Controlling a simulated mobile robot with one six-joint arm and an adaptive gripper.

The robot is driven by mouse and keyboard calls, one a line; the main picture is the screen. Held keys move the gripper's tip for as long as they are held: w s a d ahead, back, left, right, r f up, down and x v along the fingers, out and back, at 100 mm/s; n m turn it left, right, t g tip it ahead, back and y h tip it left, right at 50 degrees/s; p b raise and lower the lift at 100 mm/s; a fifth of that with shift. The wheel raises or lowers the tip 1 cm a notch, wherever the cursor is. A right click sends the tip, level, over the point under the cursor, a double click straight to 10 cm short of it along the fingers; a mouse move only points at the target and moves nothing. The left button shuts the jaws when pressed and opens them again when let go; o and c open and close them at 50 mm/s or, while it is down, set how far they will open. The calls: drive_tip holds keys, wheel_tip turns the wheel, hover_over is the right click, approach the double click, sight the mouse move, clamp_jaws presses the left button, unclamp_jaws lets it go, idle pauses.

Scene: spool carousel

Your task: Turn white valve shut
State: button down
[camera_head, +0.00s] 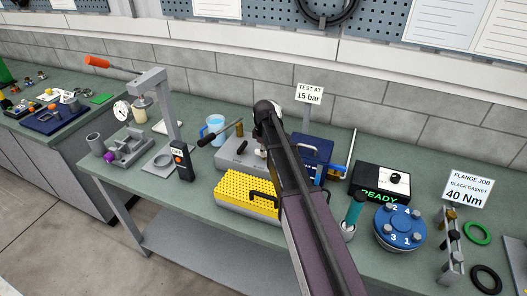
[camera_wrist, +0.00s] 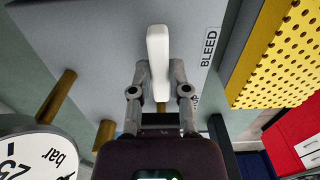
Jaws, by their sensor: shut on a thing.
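The white valve (camera_wrist: 158,50) is a flat white lever on the face of a grey block (camera_wrist: 90,40). It points up in the wrist view, next to a BLEED label (camera_wrist: 210,48). My gripper (camera_wrist: 161,85) has one finger on each side of the lever's lower part and is shut on it. In the head view my arm hides most of the gripper and valve. The grey block (camera_head: 232,158) stands there behind the yellow perforated box, with a dark-handled lever (camera_head: 222,135) at its left.
Brass stubs (camera_wrist: 56,97) and a round bar gauge (camera_wrist: 35,150) are close to my gripper at the left. The yellow perforated box (camera_wrist: 282,60) is close at the right.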

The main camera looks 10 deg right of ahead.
drive_tip(key=shift+w+m, duration=0.1)
drive_tip(key=shift+m, duration=0.2)
drive_tip(key=c, duration=0.6)
unclamp_jaws()
drive_tip(key=shift+n, duration=0.4)
